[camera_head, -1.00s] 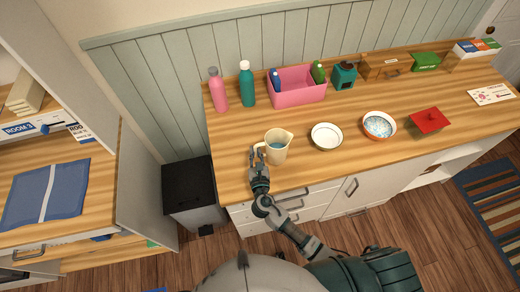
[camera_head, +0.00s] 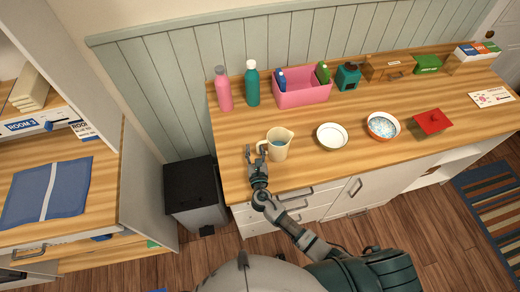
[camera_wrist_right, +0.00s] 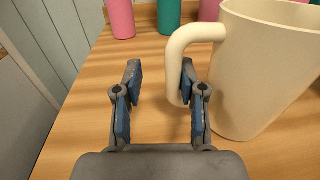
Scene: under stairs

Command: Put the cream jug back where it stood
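The cream jug (camera_head: 280,146) stands upright on the wooden counter, left of a white bowl, its handle facing left toward my right gripper. My right gripper (camera_head: 254,156) is open beside the handle. In the right wrist view, the jug (camera_wrist_right: 262,75) fills the right side. There the open fingers of my right gripper (camera_wrist_right: 160,85) are spread, one left of the handle bar and one overlapping the handle opening. A clear gap shows between the left finger and the handle. Whether the right finger touches the handle I cannot tell. My left gripper is not in view.
A pink bottle (camera_head: 223,90), green bottle (camera_head: 252,84) and pink bin (camera_head: 303,94) stand behind. The counter (camera_head: 230,155) left of the gripper is bare.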

